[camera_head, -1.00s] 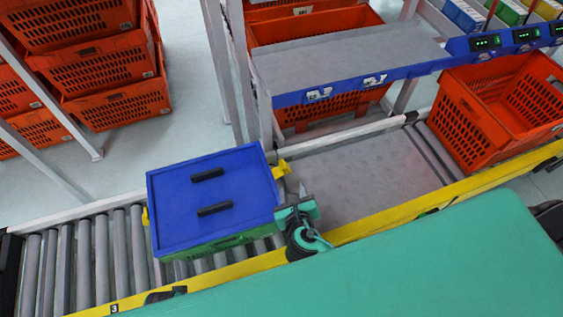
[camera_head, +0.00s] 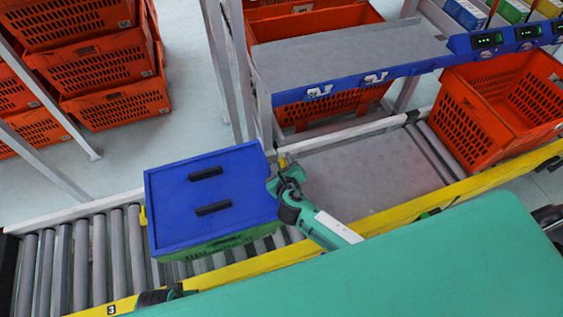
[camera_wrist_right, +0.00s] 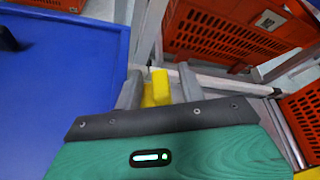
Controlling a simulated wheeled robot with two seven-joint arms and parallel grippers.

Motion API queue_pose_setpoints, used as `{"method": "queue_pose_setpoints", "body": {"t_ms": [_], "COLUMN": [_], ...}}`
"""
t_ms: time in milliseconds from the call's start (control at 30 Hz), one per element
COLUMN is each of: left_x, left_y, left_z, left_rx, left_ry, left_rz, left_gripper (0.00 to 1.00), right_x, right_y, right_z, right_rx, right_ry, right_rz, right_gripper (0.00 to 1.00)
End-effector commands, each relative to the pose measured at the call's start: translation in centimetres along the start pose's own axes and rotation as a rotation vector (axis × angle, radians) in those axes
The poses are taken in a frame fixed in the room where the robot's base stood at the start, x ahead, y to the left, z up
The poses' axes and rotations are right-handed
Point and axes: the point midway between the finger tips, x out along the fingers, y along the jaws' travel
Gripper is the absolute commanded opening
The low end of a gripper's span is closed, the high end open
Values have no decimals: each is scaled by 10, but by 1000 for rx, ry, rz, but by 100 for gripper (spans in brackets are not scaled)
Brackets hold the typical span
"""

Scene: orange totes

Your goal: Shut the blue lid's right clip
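The blue lid (camera_head: 218,185) sits on a green crate (camera_head: 215,244) on the roller conveyor. Its right yellow clip (camera_head: 283,161) is mostly hidden behind my right gripper (camera_head: 279,176) in the head view. In the right wrist view the yellow clip (camera_wrist_right: 158,88) stands between the two grey fingers of my right gripper (camera_wrist_right: 160,88). The fingers are apart, with a gap between the clip and the right finger. The left finger is close to the lid's edge (camera_wrist_right: 105,80). The left yellow clip (camera_head: 143,215) shows at the lid's other side. I cannot make out my left gripper.
A grey flat plate (camera_head: 370,175) lies right of the crate, with an orange tote (camera_head: 470,125) beyond it. A grey shelf with a blue edge (camera_head: 345,85) overhangs behind. A metal post (camera_head: 265,120) stands close behind the clip. A yellow rail (camera_head: 235,268) runs in front.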

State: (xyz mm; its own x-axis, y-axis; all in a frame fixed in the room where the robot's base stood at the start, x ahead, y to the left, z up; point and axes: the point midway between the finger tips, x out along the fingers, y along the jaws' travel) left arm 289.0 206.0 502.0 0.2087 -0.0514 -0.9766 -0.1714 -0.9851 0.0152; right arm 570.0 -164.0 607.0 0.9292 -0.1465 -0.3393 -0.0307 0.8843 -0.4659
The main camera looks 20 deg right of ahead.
Motion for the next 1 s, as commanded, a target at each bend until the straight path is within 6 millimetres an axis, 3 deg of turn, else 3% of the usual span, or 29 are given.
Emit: {"method": "queue_pose_setpoints", "body": {"t_ms": [400, 600, 633, 1000], "left_x": [-5, -5, -5, -2], "left_y": [0, 0, 0, 0], "left_z": [-3, -3, -2, 2], "left_rx": [0, 0, 0, 1], "left_ry": [9, 8, 8, -3], "left_rz": [-1, -1, -1, -1], "left_gripper": [40, 40, 40, 40], "right_x": [10, 9, 9, 10], "right_y": [0, 0, 0, -2], "right_z": [0, 0, 0, -2], "right_rx": [1, 1, 1, 46], "right_ry": [0, 0, 0, 2], "right_rz": [1, 1, 1, 20], "right_gripper": [40, 3, 0, 0]}}
